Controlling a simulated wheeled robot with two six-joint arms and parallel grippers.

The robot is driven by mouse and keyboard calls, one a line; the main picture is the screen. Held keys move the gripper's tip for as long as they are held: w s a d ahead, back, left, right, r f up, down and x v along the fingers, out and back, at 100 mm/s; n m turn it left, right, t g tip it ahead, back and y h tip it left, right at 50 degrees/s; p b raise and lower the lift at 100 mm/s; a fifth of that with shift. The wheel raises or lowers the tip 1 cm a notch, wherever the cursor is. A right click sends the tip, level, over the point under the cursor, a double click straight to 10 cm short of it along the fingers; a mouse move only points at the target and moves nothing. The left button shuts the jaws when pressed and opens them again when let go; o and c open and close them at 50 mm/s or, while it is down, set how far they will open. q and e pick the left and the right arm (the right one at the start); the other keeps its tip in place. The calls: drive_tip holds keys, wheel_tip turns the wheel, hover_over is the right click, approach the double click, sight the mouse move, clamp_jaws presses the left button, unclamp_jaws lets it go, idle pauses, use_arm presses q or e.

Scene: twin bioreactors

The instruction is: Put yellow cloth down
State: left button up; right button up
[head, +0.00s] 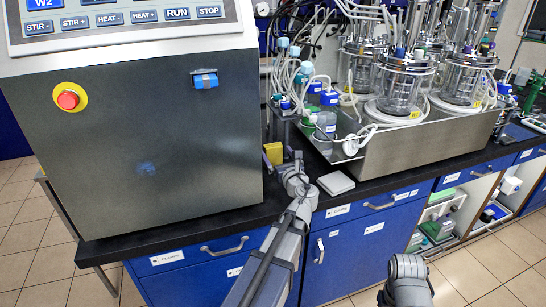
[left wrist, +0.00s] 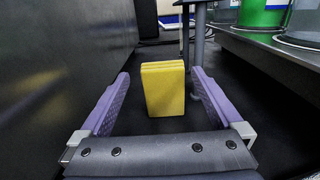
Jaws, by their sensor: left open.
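The yellow cloth (head: 273,153) is a folded block on the black bench top, between the large grey control cabinet and the steel tray. In the left wrist view the cloth (left wrist: 164,92) stands upright on the dark surface, with layered folds along its top. My left gripper (head: 283,161) is open around the near side of the cloth. Its purple fingers (left wrist: 161,77) lie to the left and right of the cloth, with a visible gap on each side. Part of the cloth is hidden by the gripper in the head view. My right gripper is out of view.
The grey cabinet (head: 135,140) forms a wall close on the left. The steel tray (head: 425,142) with glass vessels stands to the right. A thin metal post (left wrist: 199,45) rises just behind the right finger. A pale flat pad (head: 336,183) lies at the bench's front edge.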

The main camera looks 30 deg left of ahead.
sight(275, 148)
use_arm(q)
drive_tip(key=shift+x, duration=2.6)
drive_tip(key=shift+w+d+f, duration=0.1)
drive_tip(key=shift+w+d, duration=0.05)
drive_tip(key=shift+d, duration=0.05)
drive_tip(key=c, duration=1.3)
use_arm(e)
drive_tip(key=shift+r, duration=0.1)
